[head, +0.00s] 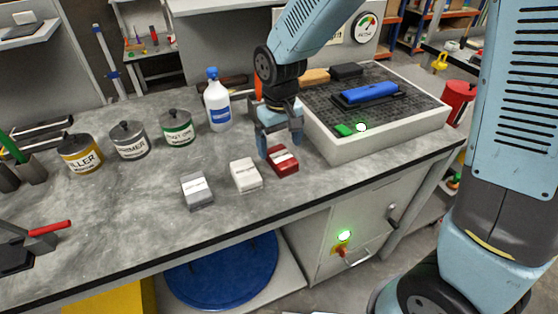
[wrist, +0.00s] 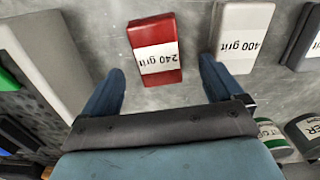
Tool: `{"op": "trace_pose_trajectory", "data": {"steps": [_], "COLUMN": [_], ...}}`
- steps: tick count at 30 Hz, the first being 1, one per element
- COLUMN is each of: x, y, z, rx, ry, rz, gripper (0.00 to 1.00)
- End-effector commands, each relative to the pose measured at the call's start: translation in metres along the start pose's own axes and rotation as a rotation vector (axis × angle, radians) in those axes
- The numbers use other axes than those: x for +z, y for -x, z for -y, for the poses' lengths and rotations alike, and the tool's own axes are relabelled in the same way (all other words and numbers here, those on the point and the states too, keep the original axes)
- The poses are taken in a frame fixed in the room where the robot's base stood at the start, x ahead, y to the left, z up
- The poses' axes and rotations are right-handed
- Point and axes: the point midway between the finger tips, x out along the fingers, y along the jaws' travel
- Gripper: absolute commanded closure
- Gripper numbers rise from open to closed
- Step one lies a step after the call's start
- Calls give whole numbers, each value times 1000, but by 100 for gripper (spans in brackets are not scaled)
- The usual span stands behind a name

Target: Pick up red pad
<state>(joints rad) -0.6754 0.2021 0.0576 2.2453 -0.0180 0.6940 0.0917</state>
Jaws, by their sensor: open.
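The red pad (head: 283,163) lies on the grey bench top, with a white label across it. In the wrist view the red pad (wrist: 156,50) reads "240 grit" and lies beyond and between the two fingertips. My gripper (head: 281,152) points down just behind the red pad, and one finger partly overlaps its left edge in the head view. In the wrist view my gripper (wrist: 162,72) is open, with its blue fingers apart and nothing between them. I cannot tell the exact height of the fingertips above the bench.
A white pad (head: 245,175) marked "400 grit" lies close beside the red pad, with a grey pad (head: 197,190) further left. A raised tray with a dark grid (head: 420,108) stands on the right. The bench front is clear.

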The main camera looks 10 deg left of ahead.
Motion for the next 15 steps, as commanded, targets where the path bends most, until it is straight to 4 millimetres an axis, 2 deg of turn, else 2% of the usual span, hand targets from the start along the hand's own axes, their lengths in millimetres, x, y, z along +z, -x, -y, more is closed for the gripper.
{"op": "trace_pose_trajectory", "data": {"steps": [9,15], "x": [5,4], "y": [-40,-49], "z": [-1,-1], "rx": [0,0], "ry": [1,1], "rz": [4,1], "gripper": [6,6]}}
